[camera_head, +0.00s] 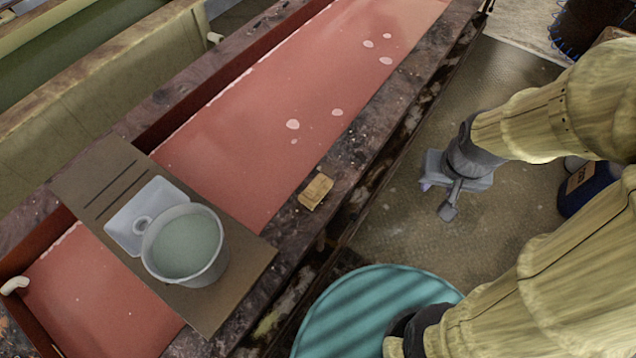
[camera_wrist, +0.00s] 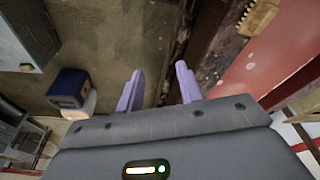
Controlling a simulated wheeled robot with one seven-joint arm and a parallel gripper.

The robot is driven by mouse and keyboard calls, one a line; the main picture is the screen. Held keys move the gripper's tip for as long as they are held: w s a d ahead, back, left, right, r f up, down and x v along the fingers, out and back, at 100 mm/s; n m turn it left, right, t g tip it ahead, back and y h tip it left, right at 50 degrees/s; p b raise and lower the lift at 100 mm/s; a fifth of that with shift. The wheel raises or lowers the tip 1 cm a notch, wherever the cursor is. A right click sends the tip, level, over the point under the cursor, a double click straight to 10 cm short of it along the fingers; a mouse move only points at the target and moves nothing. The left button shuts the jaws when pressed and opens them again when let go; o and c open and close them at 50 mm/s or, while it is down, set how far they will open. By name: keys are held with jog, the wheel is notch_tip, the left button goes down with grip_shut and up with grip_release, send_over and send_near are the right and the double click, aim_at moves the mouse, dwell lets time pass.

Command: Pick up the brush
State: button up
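The brush (camera_head: 315,191) is a small yellow-tan block lying on the dark, worn rim of the red tank. It also shows at the top right of the wrist view (camera_wrist: 258,17), with a toothed-looking edge. My gripper (camera_head: 437,197) is to the right of the brush in the head view, over the floor beyond the tank rim. It is apart from the brush. In the wrist view my gripper (camera_wrist: 158,84) shows two pale purple fingers spread apart with nothing between them.
A grey bucket (camera_head: 215,264) and a pale tray (camera_head: 125,222) sit on a brown board (camera_head: 225,300) across the tank (camera_head: 240,150). A round teal surface (camera_head: 350,318) is at the bottom. A dark blue container (camera_wrist: 70,85) stands on the floor.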

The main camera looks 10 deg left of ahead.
jog(key=shift+o, duration=0.4)
jog(key=shift+s, duration=0.15)
jog(key=o, duration=0.4)
jog(key=shift+o, duration=1.4)
jog(key=shift+w+a+n, duration=0.3)
jog(key=shift+n, duration=0.1)
jog(key=n+g, duration=0.3)
jog(key=n, duration=2.7)
send_over(318, 184)
notch_tip(318, 184, down, 5)
jog(key=shift+r, duration=0.2)
jog(key=shift+f, duration=0.15)
notch_tip(318, 184, down, 12)
jog(key=shift+p, duration=0.95)
